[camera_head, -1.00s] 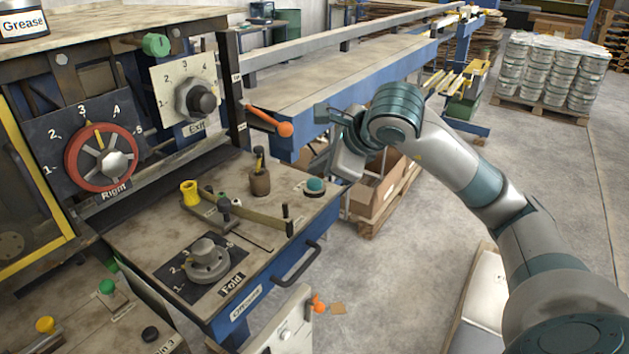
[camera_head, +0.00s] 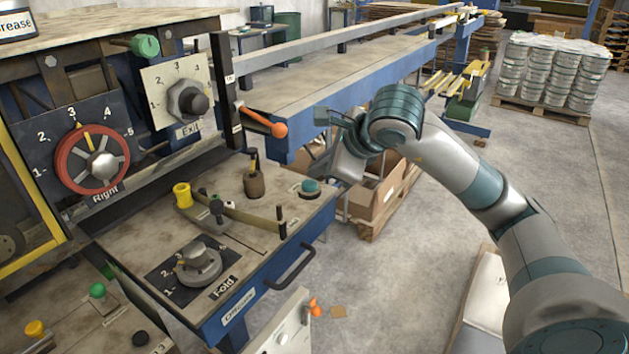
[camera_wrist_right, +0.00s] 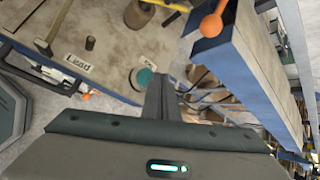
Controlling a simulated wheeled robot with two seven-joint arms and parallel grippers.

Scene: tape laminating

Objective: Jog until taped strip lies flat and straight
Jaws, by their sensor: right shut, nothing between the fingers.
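The teal push button (camera_head: 311,186) sits at the right corner of the machine's control shelf (camera_head: 150,225). The same button shows in the right wrist view (camera_wrist_right: 142,78), just left of my fingers. My right gripper (camera_head: 325,120) hangs above and just beyond that corner in the head view, apart from the button. In the wrist view its fingers (camera_wrist_right: 160,96) are together and empty. I cannot make out a taped strip in either view. My left gripper is not in view.
The Fold dial (camera_head: 199,262), a yellow-knobbed lever (camera_head: 183,195) and a brown pot (camera_head: 254,183) stand on the shelf. An orange-knobbed lever (camera_head: 279,130) juts out near my right gripper. The long blue-edged table (camera_head: 345,82) lies behind it. Floor is open at right.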

